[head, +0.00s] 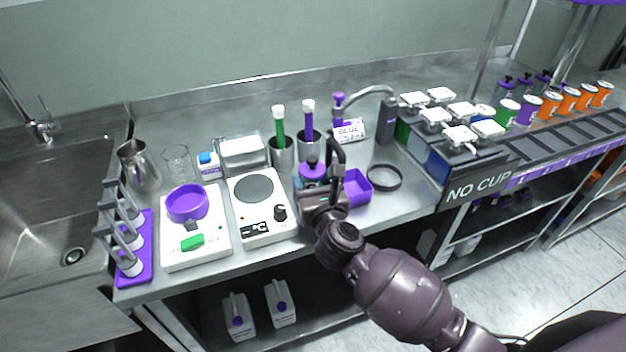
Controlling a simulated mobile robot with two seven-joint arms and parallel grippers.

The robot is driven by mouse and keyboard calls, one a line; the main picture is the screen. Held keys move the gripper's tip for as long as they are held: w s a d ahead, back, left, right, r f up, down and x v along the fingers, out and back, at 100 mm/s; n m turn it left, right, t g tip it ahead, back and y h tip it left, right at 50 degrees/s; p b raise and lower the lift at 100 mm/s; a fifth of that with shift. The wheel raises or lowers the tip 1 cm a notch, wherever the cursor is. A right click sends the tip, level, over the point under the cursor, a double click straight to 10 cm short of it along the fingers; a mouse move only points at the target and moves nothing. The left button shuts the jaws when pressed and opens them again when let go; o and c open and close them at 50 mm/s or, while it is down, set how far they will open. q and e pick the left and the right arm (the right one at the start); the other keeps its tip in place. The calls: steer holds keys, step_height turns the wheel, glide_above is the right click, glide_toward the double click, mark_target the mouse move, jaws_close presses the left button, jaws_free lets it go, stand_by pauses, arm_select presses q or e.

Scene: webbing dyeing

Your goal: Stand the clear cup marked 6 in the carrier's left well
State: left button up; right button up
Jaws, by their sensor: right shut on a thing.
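My right gripper (337,158) is over the middle of the bench, its dark fingers pointing away toward the back. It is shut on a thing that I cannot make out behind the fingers. A jar with a purple lid (312,170) stands just left of the fingers; I cannot tell if they touch. A clear glass vessel (177,163) stands at the back left, beside a steel jug; no number on it is readable. No clear cup marked 6 can be read. I cannot pick out the carrier or its wells for sure. My left gripper is not in view.
A white scale with a purple bowl (187,217), a hotplate (252,191), a purple tray (357,201) and a dark ring (384,178) crowd the bench. A purple rack (148,262) and a sink (50,190) are left.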

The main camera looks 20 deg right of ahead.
steer(key=shift+f, duration=0.2)
steer(key=o, duration=1)
steer(key=shift+o, duration=0.2)
